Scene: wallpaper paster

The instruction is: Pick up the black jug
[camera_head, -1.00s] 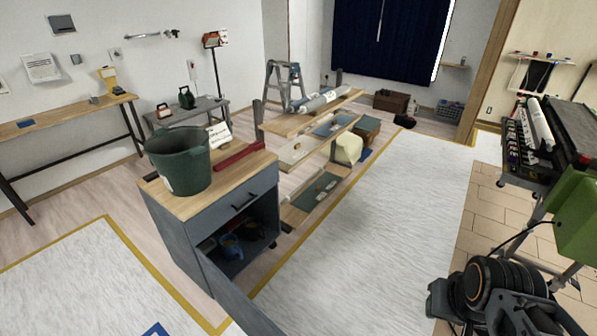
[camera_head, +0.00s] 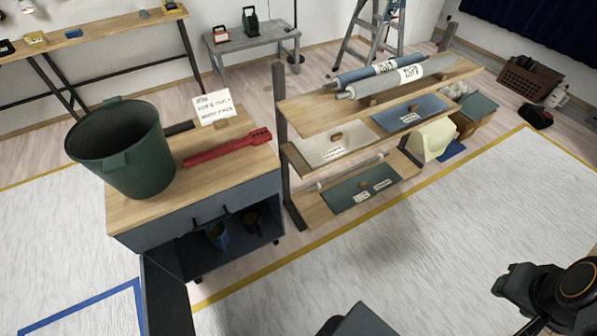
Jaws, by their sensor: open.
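A dark jug (camera_head: 251,222), which looks like the black jug, stands in shadow inside the open lower compartment of the grey cabinet (camera_head: 175,222). A blue jug (camera_head: 217,236) stands to its left and a little nearer. The shadow hides much of the dark jug's shape, and I cannot make out its handle clearly. Black parts of my arm (camera_head: 572,290) show at the lower right, well away from the cabinet.
The cabinet door (camera_head: 165,295) hangs open toward me. A green bucket (camera_head: 122,148) and a red tool (camera_head: 228,147) sit on the cabinet top. A shelf rack (camera_head: 283,150) with wallpaper rolls (camera_head: 400,76) stands close on the right. The white floor covering (camera_head: 440,240) in front is clear.

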